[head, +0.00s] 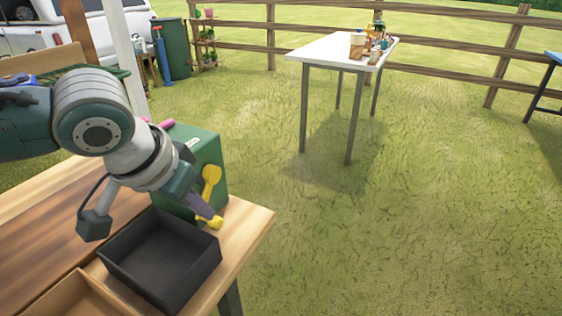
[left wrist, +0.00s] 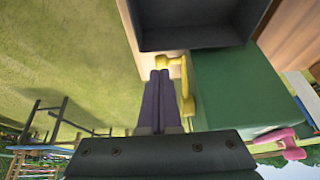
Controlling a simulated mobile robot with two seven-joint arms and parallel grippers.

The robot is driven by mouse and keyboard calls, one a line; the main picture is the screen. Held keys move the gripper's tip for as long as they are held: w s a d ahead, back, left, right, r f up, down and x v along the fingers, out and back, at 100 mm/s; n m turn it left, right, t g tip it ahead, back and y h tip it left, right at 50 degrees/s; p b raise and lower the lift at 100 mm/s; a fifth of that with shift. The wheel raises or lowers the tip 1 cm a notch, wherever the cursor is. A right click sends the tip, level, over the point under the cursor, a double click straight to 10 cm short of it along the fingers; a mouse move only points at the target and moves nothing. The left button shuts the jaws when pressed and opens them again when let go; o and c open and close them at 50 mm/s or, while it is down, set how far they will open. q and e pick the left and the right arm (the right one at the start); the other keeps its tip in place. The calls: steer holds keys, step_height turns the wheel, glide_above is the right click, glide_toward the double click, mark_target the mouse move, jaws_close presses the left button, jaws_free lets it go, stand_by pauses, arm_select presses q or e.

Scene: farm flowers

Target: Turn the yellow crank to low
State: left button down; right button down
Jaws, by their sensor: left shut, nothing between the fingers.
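A green box (head: 205,152) stands on the wooden table, with a yellow crank (head: 210,176) on its right side. The crank's lower end shows just past my left gripper (head: 211,216), whose arm partly hides the box and crank. In the left wrist view, the crank (left wrist: 184,72) runs along the green box (left wrist: 235,85), its handle end beside the fingertips. My left gripper (left wrist: 160,72) is shut and empty, its tips close to or against that handle; I cannot tell if they touch. No low mark is readable. My right gripper is not in view.
An open black bin (head: 160,258) stands on the table (head: 245,225) in front of the box, close below my gripper. A wooden tray (head: 60,298) is at the lower left. A pink handle (left wrist: 284,143) is on the box's other side.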

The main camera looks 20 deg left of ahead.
mark_target(214, 220)
arm_select(q)
steer(key=shift+x, duration=1.1)
steer(key=shift+s, duration=0.1)
steer(key=shift+f+t+b, duration=0.3)
steer(key=shift+f+t, duration=0.35)
steer(key=shift+t, duration=0.05)
steer(key=shift+w+f, duration=0.25)
steer(key=shift+w, duration=0.1)
